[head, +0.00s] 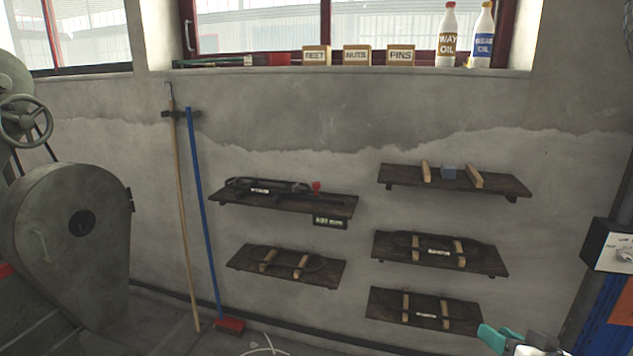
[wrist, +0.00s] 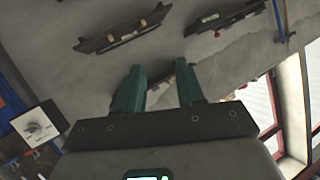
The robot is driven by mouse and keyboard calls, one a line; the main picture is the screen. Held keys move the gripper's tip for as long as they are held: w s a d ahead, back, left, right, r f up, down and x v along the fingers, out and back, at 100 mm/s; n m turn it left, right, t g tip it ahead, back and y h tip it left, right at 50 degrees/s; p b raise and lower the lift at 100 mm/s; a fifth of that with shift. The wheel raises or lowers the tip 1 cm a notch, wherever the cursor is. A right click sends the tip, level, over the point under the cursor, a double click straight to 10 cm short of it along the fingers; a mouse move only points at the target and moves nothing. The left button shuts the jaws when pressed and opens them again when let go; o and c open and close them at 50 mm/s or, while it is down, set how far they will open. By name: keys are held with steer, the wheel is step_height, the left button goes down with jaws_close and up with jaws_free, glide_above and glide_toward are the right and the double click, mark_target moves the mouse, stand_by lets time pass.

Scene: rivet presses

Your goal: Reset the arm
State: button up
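My gripper (wrist: 160,82) shows in the wrist view with its two teal fingers apart and nothing between them. Past the fingertips is the grey wall with shelves, seen tilted. In the head view only a teal part of my gripper (head: 492,338) shows at the bottom right edge, in front of the wall and just right of the lowest right shelf (head: 382,316). The rest of the arm is mostly out of that view.
Several dark wall shelves hold wooden blocks and parts, such as the upper left shelf (head: 285,199). A broom (head: 203,210) and a wooden pole (head: 181,210) lean on the wall. A large grey machine (head: 75,245) stands left. A box (head: 608,247) is on the right.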

steer(key=s+a+f+n+g, duration=0.15)
steer(key=s+f+g, duration=0.25)
steer(key=s+f, duration=0.45)
steer(key=s+a+f+g, duration=0.3)
steer(key=s+f, duration=0.4)
steer(key=s, duration=0.3)
steer(key=s+a+f+g+h, duration=0.1)
steer(key=s+f+g, duration=0.1)
steer(key=s, duration=0.6)
steer(key=s+a+f+g, duration=0.1)
steer(key=s+f+g, duration=0.2)
steer(key=s, duration=0.6)
steer(key=shift+s+a+f+g+h, duration=0.2)
steer(key=shift+a+g+h, duration=0.1)
steer(key=shift+a+h, duration=0.1)
